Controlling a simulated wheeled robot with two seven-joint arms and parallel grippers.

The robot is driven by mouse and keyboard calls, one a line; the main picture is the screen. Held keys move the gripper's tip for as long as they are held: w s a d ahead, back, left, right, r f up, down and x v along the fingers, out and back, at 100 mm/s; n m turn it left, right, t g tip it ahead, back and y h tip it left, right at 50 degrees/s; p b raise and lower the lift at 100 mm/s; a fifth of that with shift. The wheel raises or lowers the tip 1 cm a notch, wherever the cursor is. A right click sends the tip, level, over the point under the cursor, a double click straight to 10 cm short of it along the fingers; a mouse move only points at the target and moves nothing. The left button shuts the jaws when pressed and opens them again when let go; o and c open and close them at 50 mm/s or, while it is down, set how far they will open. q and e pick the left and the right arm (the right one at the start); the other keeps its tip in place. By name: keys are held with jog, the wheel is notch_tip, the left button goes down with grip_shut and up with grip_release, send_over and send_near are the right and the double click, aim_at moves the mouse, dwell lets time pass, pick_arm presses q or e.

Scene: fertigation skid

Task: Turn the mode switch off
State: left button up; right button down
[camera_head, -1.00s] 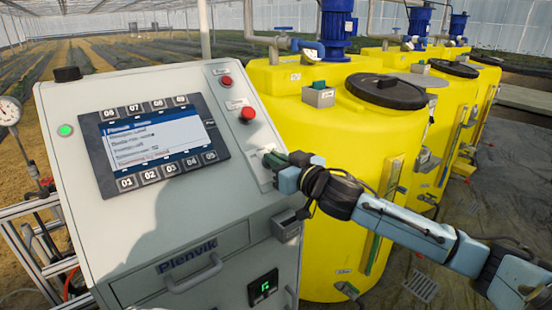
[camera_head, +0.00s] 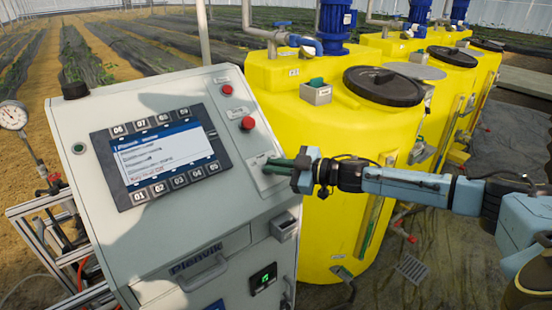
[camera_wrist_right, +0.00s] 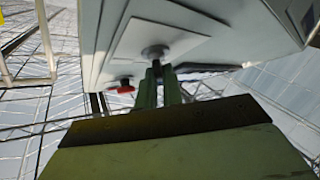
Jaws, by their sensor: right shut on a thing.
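The mode switch (camera_wrist_right: 155,52) shows in the right wrist view as a small dark knob on a pale plate of the control cabinet (camera_head: 220,230). My right gripper (camera_head: 274,165) reaches the cabinet's right edge from the right in the head view. In the right wrist view, its green fingers (camera_wrist_right: 158,84) are closed together on the switch. The fingers hide most of the switch in the head view, so I cannot read its position. The indicator lamp (camera_head: 78,148) at the panel's left is dark green and looks unlit. My left gripper is not in view.
A red mushroom button (camera_head: 248,123) and a smaller red button (camera_head: 227,90) sit just above the switch. The display (camera_head: 162,152) is on the panel's left. Yellow tanks (camera_head: 340,130) stand close behind my right arm. A pressure gauge (camera_head: 12,116) stands at far left.

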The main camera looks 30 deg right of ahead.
jog(key=shift+n+g+y, duration=0.3)
jog(key=shift+n+g, duration=0.1)
jog(key=shift+n, duration=0.1)
jog(key=c, duration=1.5)
grip_release()
jog(key=shift+c, duration=0.2)
jog(key=shift+s+d, duration=0.2)
jog(key=shift+s, duration=0.05)
jog(key=b+v, duration=0.3)
jog(key=v, duration=0.9)
jog(key=shift+s+d+r+b, duration=0.15)
jog(key=shift+s+d+b, duration=0.15)
jog(key=shift+b, duration=0.1)
